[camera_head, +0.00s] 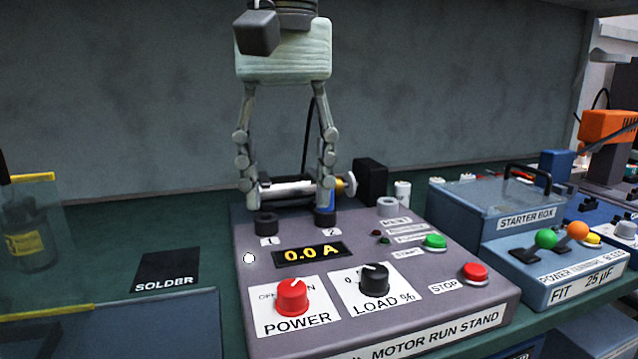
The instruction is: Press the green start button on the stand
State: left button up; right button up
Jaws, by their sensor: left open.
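The green start button (434,242) is on the right of the grey motor run stand (256,237), above the red STOP button (474,272). My left gripper (287,203) points down over the back of the stand, its two fingers apart. A pale cylinder with a brass-coloured end (290,189) lies crosswise at the fingertips, above the sockets marked 1 and 2. Whether the fingers touch it I cannot tell. The gripper is behind and left of the green button, well apart from it. My right gripper is not in view.
The display (313,253) reads 0.0 A. A red POWER knob (292,297) and a black LOAD knob (375,280) are at the front. A starter box (470,212) stands right of the stand. A black SOLDER mat (168,270) lies left. A dark wall is behind.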

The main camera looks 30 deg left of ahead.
aim_at(432, 241)
jog(key=k+l, duration=1.15)
jog(key=k, duration=0.15)
